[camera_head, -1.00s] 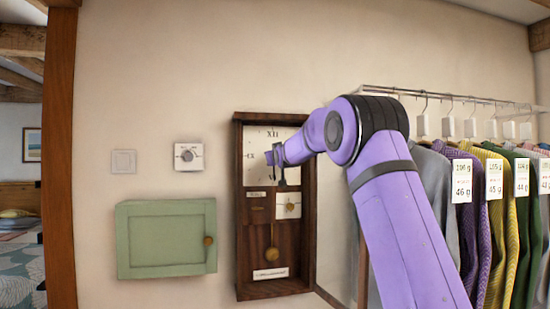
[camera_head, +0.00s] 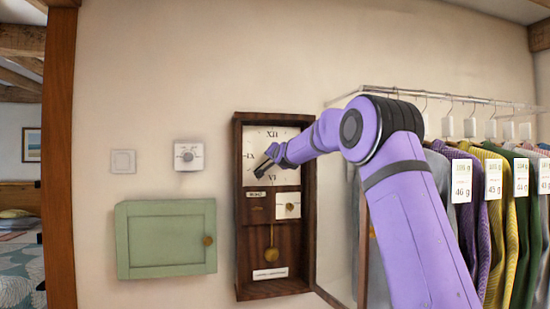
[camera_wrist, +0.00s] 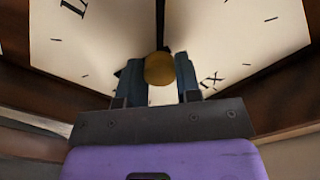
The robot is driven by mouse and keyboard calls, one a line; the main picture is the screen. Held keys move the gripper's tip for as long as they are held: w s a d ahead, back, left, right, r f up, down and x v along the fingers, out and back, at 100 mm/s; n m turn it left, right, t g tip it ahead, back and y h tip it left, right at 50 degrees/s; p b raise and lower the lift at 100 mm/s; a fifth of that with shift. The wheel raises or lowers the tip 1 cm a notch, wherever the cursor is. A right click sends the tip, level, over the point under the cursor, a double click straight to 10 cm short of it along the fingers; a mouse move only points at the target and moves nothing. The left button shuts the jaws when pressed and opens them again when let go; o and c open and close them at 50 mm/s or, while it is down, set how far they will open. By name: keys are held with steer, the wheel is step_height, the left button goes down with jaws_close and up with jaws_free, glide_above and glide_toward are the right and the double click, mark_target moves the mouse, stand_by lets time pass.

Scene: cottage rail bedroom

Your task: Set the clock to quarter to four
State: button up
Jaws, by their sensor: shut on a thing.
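The wall clock has a dark wooden case (camera_head: 241,225) and a cream dial (camera_head: 252,143) with Roman numerals. My gripper (camera_head: 262,172) is in front of the lower left of the dial. In the wrist view, my gripper (camera_wrist: 160,75) has its two dark fingers on either side of a round brass knob (camera_wrist: 159,68), shut on it. A dark clock hand (camera_wrist: 160,22) runs from behind the knob towards the top edge. My arm and gripper hide much of the dial's right side, so the time shown cannot be read.
A brass pendulum (camera_head: 271,254) hangs in the lower case, beside a small white panel (camera_head: 288,205). A glass door (camera_head: 340,235) stands open to the right. A green cabinet (camera_head: 160,238) and a thermostat (camera_head: 188,155) are on the left wall. Hanging sweaters (camera_head: 495,200) fill the right.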

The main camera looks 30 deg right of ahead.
steer(key=shift+f+m, duration=0.15)
steer(key=shift+m, duration=3.55)
steer(key=o, duration=0.9)
steer(key=v, duration=1)
steer(key=shift+s+a, duration=0.1)
steer(key=shift+s, duration=0.3)
